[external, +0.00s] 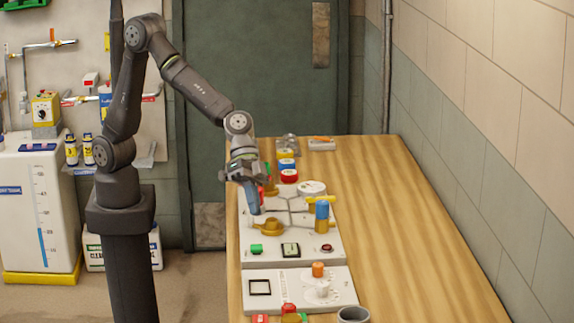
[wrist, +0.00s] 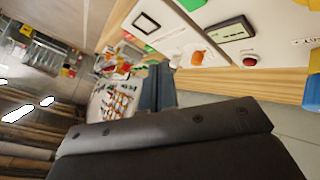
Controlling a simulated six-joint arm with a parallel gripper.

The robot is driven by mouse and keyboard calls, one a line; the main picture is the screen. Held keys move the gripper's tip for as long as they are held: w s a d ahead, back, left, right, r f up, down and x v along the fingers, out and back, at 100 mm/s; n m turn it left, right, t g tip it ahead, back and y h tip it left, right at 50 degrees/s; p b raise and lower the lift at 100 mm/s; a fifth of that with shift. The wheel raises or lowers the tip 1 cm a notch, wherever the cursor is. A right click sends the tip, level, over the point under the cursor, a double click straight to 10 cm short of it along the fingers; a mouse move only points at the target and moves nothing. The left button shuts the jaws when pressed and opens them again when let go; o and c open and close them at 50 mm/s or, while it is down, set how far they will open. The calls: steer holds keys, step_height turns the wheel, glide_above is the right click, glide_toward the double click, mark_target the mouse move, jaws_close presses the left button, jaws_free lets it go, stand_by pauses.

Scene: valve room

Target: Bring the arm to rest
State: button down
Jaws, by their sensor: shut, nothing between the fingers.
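My gripper (external: 254,208) points down over the left part of the white valve panel on the wooden table. Its fingers are shut with nothing between them. It is close to the brass-coloured valve part (external: 271,227), just left of and above it; I cannot tell whether they touch. In the wrist view my shut fingers (wrist: 156,90) show at the middle, past the dark gripper body. My arm is bent, reaching from its column at the left over to the table.
The white panel (external: 310,252) bears a blue cylinder (external: 322,214), a green button (external: 256,249), a small display (external: 291,250) and a red button (external: 327,249). A second panel (external: 270,303) with an orange knob (external: 318,269) is nearer. The table's right side (external: 410,240) is clear.

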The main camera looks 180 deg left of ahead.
steer(key=shift+r, duration=0.95)
